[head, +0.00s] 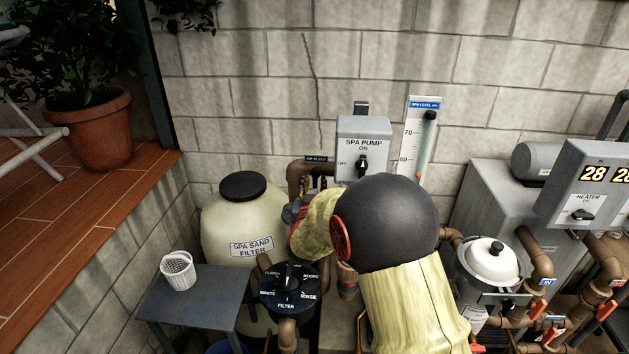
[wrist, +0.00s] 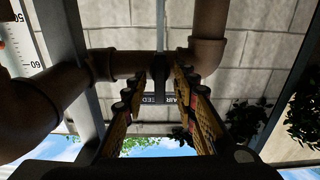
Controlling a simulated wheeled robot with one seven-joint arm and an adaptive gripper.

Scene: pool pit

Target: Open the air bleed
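The air bleed is marked by a small dark label (head: 316,159) on the wall, left of the spa pump box; the label also shows upside down in the wrist view (wrist: 182,98). Brown pipe (wrist: 130,64) runs there. A small dark part (wrist: 160,76), perhaps the bleed's handle, hangs from the pipe between my fingertips. My gripper (wrist: 168,76) is open, with one finger on each side of this part. I cannot tell whether either finger touches it. In the head view my yellow and black arm hides most of the gripper and the bleed's surroundings.
The spa pump box (head: 363,150) and level gauge (head: 416,135) are close on the right. The sand filter (head: 228,222), with its black valve (head: 290,284), stands left. A grey table (head: 195,300) holds a white basket (head: 178,270). A heater (head: 590,185) is far right.

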